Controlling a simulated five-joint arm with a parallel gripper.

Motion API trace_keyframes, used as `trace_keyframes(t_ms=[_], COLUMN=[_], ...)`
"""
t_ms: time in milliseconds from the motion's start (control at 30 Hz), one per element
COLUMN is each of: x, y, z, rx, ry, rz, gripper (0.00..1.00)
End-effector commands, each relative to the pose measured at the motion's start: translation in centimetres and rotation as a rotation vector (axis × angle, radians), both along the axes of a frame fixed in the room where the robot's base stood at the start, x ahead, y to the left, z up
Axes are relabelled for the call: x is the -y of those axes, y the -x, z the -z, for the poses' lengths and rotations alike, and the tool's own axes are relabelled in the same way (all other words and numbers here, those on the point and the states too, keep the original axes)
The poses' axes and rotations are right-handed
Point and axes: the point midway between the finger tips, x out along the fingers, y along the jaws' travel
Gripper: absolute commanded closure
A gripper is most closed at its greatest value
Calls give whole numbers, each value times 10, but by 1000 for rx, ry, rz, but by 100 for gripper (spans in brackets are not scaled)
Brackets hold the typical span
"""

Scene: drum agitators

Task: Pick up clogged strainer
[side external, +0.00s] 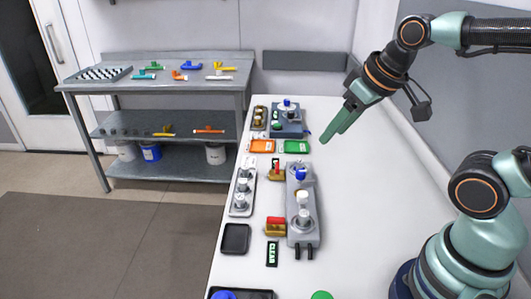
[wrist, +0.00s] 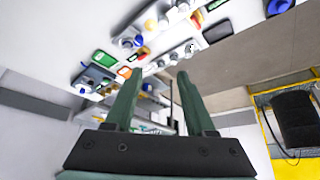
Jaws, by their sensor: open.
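My gripper (side external: 327,135) is above the white bench, right of the small coloured trays and apart from everything. In the wrist view its two green fingers (wrist: 158,82) are spread with nothing between them. A long grey housing (side external: 293,238) on the bench carries a blue-topped piece (side external: 300,174) and white cylindrical pieces (side external: 303,203). To its left, a pale grey rack (side external: 237,209) holds several white and metallic pieces. I cannot tell which piece is the clogged strainer.
An orange tray (side external: 262,146) and a green tray (side external: 296,147) lie before a blue-grey block (side external: 288,131). A black tray (side external: 235,239) and a CLEAR label (side external: 272,254) are nearer. The bench's right side (side external: 365,200) is clear. A metal shelf table (side external: 160,80) stands behind left.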

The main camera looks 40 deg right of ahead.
Motion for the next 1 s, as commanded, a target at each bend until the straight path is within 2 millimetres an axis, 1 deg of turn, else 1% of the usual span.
trace_keyframes(t_ms=[300,333,367,700,767,867,1000], x=[0,0,0,1,2,6,17], y=[0,0,0,-2,-5,-16,-42], z=[0,0,0,-1,-2,-5,-7], rx=[0,0,0,-5,-17,-54,-130], ry=[0,0,0,6,18,54,121], rz=[0,0,0,-9,-27,-88,-222], gripper=[45,37,35,35,35,35,35])
